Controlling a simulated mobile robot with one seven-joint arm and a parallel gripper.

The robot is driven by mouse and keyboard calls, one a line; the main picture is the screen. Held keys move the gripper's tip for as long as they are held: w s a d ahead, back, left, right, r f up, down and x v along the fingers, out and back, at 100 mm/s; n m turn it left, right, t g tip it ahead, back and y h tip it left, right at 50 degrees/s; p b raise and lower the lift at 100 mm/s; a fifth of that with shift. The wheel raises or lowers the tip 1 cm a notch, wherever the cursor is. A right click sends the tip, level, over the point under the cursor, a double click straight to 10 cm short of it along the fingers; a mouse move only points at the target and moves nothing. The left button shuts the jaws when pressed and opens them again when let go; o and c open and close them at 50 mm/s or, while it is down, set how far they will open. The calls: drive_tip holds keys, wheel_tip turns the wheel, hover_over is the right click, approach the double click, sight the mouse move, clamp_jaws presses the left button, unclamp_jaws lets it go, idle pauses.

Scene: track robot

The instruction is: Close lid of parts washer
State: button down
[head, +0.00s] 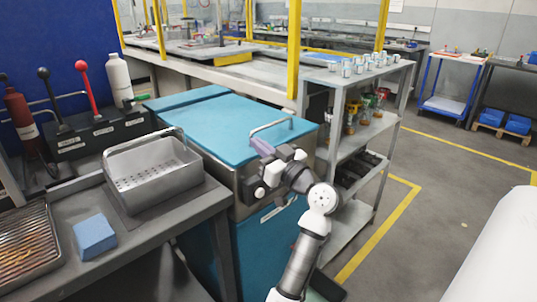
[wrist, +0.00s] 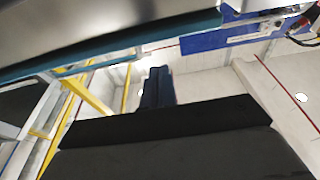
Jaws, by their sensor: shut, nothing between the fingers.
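The parts washer (head: 258,243) is a teal cabinet with a metal upper rim, in the middle of the head view. Its teal lid (head: 215,125) lies about flat across the top, and I see no clear gap under it. A bar handle (head: 270,124) stands at the lid's front right. My gripper (head: 260,147) is shut and empty at the lid's front edge, just below the handle. I cannot tell whether it touches the lid. The wrist view looks upward past the shut fingers (wrist: 158,88), with a teal edge (wrist: 120,45) above them.
A bench on the left bears a metal basket (head: 150,175), a blue block (head: 94,237) and a lever panel (head: 95,130). A grey shelf rack (head: 345,155) with cans and bottles stands close right of the washer.

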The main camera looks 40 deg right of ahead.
drive_tip(key=b+v, duration=0.2)
drive_tip(key=v, duration=0.8)
drive_tip(key=shift+a, duration=0.1)
